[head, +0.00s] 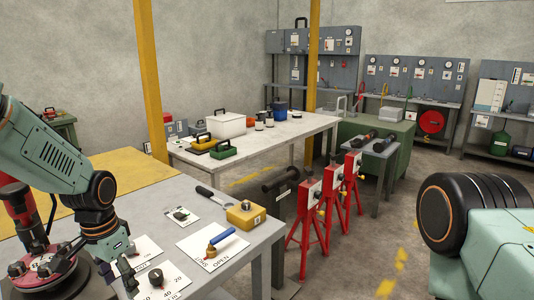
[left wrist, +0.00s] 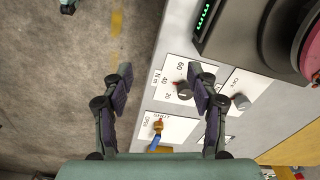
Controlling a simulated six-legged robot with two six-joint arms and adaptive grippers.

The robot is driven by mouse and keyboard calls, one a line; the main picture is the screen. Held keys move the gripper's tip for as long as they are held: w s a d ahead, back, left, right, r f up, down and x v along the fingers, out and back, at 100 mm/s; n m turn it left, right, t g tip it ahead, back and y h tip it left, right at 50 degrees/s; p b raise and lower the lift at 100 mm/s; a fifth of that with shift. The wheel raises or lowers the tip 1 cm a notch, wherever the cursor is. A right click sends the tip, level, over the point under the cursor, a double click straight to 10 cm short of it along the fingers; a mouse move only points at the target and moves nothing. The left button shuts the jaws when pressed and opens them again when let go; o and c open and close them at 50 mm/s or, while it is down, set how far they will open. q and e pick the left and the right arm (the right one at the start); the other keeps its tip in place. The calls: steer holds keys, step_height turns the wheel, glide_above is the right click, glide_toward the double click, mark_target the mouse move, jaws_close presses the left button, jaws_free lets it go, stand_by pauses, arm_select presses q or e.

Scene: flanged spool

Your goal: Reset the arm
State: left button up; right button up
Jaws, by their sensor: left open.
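My left arm comes in from the left in the head view and bends down to the grey bench (head: 262,234). My left gripper (head: 122,268) is low beside a dark round base with red parts (head: 62,268), partly cut off by the frame. In the left wrist view its two fingers (left wrist: 160,80) are spread wide with nothing between them held. A dial knob (left wrist: 184,90) on a numbered card lies close by the right finger; I cannot tell if they touch.
A brass valve with a blue handle (head: 220,244) sits on a card on the bench. A yellow box (head: 246,216) and a black-handled tool (head: 214,198) lie behind it. Red stands (head: 308,220) stand right of the bench. Open floor shows in the left wrist view (left wrist: 60,90).

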arm_select(q)
steer(key=w+d+f+n+t, duration=0.2)
steer(key=d+f+n+t, duration=0.1)
steer(key=d+f+t, duration=0.15)
steer(key=s+d+f+n+h+b, duration=0.15)
steer(key=s+f+b, duration=0.25)
steer(key=s+f, duration=0.6)
steer(key=s+d+f+g+b, duration=0.1)
steer(key=s+f+b, duration=0.3)
steer(key=s+f, duration=0.5)
steer(key=s+d+f+g+y+b, duration=0.1)
steer(key=s+f+g+b, duration=0.2)
steer(key=s+f, duration=0.6)
steer(key=s+g, duration=0.1)
steer(key=s, duration=0.5)
steer(key=shift+f+n+b, duration=0.35)
steer(key=shift+f, duration=0.05)
steer(key=shift+s+y, duration=0.1)
steer(key=shift+y, duration=0.15)
